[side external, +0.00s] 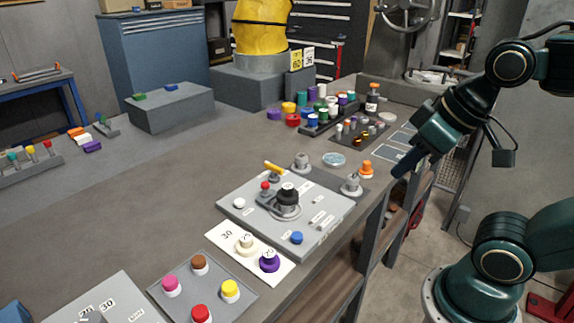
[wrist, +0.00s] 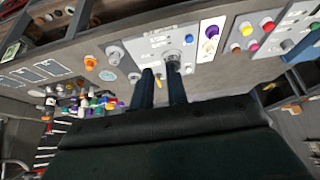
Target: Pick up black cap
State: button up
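A black cap (side external: 288,188) sits upright on a round grey mount on the light grey board (side external: 322,217), mid-bench in the side view. In the wrist view, a dark round part near the far fingertip, probably this cap (wrist: 172,56), is partly hidden by the finger. My gripper (side external: 399,172) hangs past the bench's right edge in the side view, well apart from the cap. In the wrist view, my gripper's two fingers (wrist: 160,71) are spread with a gap between them and nothing held.
A red knob, white knob (side external: 239,203), blue knob (side external: 296,237) and yellow-handled part (side external: 274,169) surround the cap. A white card (side external: 249,252) holds cream and purple caps. An orange cap (side external: 365,168) and several jars (side external: 318,107) stand farther back.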

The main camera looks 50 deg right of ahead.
jog(key=o, duration=1.2)
jog(key=w+f+m+g+y, duration=0.1)
jog(key=w+m+g, duration=0.3)
jog(key=w+m, duration=1.8)
jog(key=shift+w+d+f+m, duration=0.2)
jog(key=shift+f+m, duration=0.15)
jog(key=shift+m, duration=1.75)
